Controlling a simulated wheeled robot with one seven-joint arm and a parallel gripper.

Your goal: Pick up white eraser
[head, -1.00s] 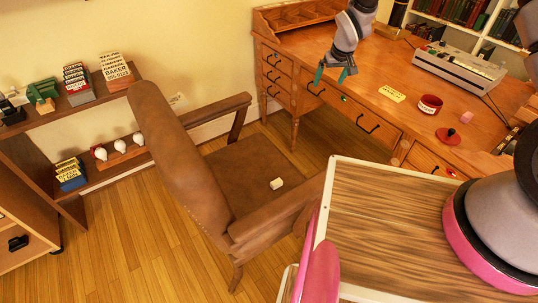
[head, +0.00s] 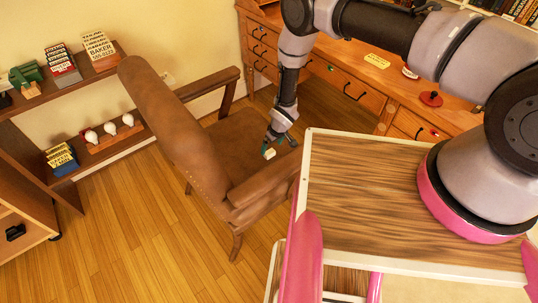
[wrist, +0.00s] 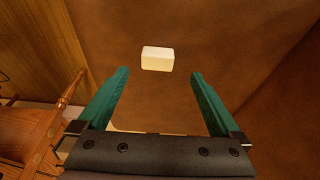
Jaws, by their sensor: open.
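The white eraser (head: 270,153) is a small pale block lying on the seat of the brown leather chair (head: 228,143). In the wrist view the eraser (wrist: 157,59) lies flat on the brown seat, ahead of the fingertips and roughly centred between them. My gripper (head: 278,141) is over the seat close to the eraser in the head view. In the wrist view its two green fingers (wrist: 158,72) are spread apart with nothing between them. I cannot tell the exact height of the fingertips above the seat.
The wooden desk (head: 345,75) is behind. A shelf (head: 100,160) with boxes and bulbs stands at the left. The floor in front is clear.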

